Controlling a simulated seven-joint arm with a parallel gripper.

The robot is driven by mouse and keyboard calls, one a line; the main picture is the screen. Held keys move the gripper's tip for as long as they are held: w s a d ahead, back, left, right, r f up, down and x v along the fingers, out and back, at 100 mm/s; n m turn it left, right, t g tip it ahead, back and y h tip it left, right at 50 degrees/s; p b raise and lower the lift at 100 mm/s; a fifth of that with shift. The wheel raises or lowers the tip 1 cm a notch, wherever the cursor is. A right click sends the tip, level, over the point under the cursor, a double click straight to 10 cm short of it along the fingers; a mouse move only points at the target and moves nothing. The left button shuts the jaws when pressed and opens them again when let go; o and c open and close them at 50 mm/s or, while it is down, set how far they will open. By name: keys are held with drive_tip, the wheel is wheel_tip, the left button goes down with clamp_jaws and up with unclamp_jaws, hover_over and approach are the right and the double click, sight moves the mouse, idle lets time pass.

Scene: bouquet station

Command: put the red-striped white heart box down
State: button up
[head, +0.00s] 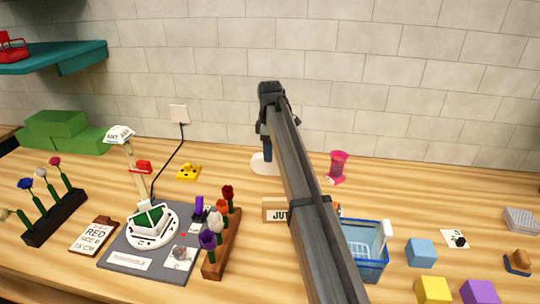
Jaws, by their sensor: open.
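My gripper (265,152) points down near the back of the table, below the end of my arm, and is open. A white rounded thing (258,166) lies on the wood right under it, partly hidden by the fingers. It may be the heart box, but I cannot make out red stripes or a heart shape. Whether the fingers touch it cannot be told. No other red-striped white heart box shows.
My arm crosses the middle and hides part of the table. A pink container (337,167) stands right of the gripper, a yellow piece (188,172) left. A blue basket (368,250) and colored blocks are front right. A flower rack (222,245) is front left.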

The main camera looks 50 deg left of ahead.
wheel_tip(320, 180, up, 9)
drive_tip(key=shift+r, duration=0.15)
